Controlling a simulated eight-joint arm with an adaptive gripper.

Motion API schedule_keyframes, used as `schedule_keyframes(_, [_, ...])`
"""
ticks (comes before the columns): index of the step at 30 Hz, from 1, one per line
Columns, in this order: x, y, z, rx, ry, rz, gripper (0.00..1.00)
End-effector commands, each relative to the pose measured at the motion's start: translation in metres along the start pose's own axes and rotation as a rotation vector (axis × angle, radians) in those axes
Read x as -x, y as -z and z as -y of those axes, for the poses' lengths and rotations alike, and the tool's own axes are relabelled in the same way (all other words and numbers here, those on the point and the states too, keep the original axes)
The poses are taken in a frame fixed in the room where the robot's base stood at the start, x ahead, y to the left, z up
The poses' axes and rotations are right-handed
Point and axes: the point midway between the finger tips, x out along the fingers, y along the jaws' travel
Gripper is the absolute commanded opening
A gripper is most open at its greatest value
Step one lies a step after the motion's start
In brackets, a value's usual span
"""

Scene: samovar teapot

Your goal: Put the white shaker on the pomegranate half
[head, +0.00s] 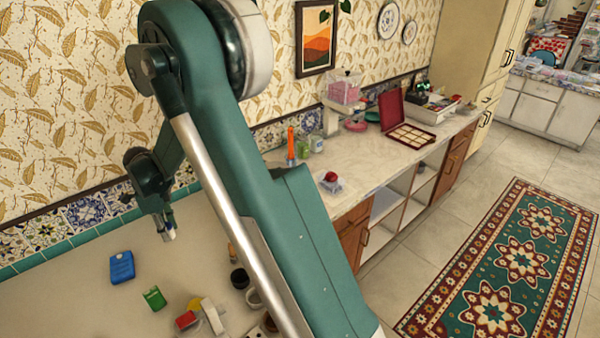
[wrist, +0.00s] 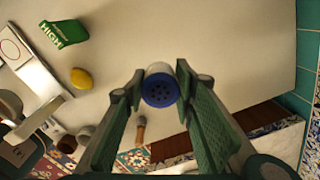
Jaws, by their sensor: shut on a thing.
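My gripper (wrist: 158,82) is shut on the white shaker (wrist: 161,69), which has a blue top with dark holes facing the wrist camera. In the head view my gripper (head: 168,228) hangs at the left above the pale counter, with the small white shaker (head: 169,236) at its tips, apart from the counter. A rounded red thing (head: 332,177), which looks like the pomegranate half, sits on a pale base on the counter right of my arm. It is too small to make out its cut face. I cannot pick it out in the wrist view.
On the near counter are a blue box (head: 121,267), a green box (head: 154,298), a red item (head: 186,320) and a dark jar (head: 240,279). An orange bottle (head: 291,145) and small jars (head: 317,143) stand behind the red thing. The wrist view shows a lemon (wrist: 82,78).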

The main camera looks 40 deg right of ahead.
Motion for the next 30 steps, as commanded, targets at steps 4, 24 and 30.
schedule_keyframes(4, [0.007, 0.034, 0.031, -0.060, -0.001, -0.001, 0.14])
schedule_keyframes(24, [0.032, 0.197, 0.142, -0.318, -0.004, -0.005, 0.14])
schedule_keyframes(30, [0.039, 0.252, 0.168, -0.395, -0.005, -0.006, 0.14])
